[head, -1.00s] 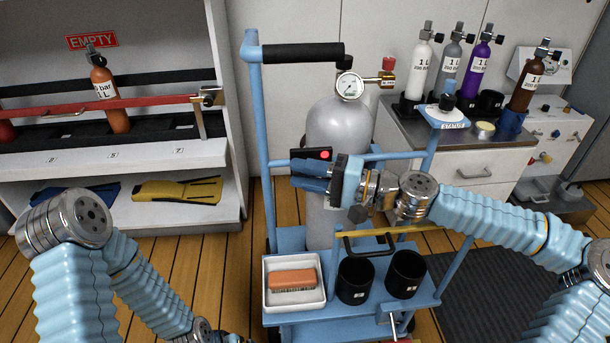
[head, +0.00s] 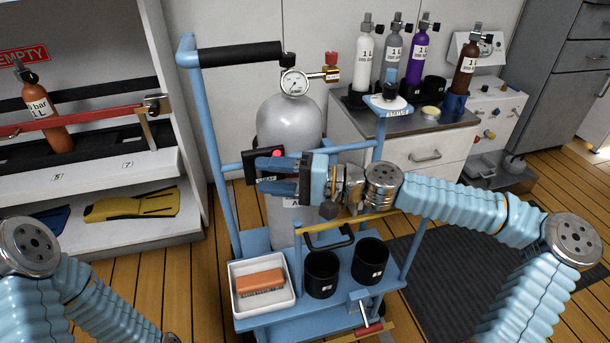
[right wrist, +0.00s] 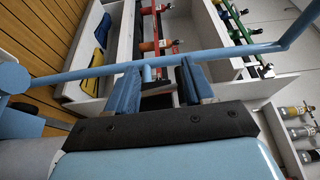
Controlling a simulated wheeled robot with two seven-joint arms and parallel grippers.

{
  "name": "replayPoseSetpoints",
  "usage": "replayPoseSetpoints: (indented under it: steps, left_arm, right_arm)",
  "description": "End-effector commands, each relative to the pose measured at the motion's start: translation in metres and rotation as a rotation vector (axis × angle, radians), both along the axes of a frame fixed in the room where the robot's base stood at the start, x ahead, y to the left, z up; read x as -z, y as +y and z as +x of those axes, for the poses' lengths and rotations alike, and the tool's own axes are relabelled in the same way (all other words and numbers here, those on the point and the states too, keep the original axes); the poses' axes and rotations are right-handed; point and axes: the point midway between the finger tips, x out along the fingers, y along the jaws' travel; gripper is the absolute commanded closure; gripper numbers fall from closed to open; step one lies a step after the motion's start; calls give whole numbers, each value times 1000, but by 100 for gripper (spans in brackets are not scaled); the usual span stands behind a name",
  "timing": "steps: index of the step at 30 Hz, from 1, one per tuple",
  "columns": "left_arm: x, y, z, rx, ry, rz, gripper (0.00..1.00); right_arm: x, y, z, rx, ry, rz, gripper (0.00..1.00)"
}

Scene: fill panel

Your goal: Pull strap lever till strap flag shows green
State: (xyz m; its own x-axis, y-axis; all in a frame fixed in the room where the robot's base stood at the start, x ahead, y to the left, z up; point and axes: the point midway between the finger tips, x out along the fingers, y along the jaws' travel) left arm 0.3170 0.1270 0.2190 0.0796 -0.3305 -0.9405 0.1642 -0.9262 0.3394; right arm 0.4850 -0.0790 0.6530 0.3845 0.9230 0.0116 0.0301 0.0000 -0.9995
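A black box with a round red indicator (head: 276,153) is on the trolley's blue rail, in front of the grey cylinder (head: 289,122). It looks like the strap flag, and it shows red, not green. My right gripper (head: 281,176) is just below it, its two blue fingers apart and pointing left across the cylinder's front. I cannot make out a strap lever; the gripper hides part of this area. My left gripper is out of view.
The blue trolley carries a white tray (head: 238,303) with an orange brush (head: 260,282) and two black cups (head: 321,274). A red handle (head: 368,328) sits low at its front. Shelving stands left, a cabinet with small bottles (head: 418,52) behind right.

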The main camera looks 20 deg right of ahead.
Motion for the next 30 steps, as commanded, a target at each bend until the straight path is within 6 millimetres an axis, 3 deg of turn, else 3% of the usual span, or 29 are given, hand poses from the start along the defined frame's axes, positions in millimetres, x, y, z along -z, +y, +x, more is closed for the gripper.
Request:
replayPoseSetpoints:
  steps: [6, 13, 18, 30]
  left_arm:
    - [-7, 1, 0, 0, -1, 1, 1]
    - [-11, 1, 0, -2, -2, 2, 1]
    - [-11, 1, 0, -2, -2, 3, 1]
    - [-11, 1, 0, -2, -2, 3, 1]
  right_arm:
    - [0, -52, -20, 8, 1, 1, 47]
    - [0, -93, -37, 6, -1, 1, 47]
    - [1, -105, -43, 4, -1, 1, 47]
    - [1, -106, -44, 3, -1, 1, 47]
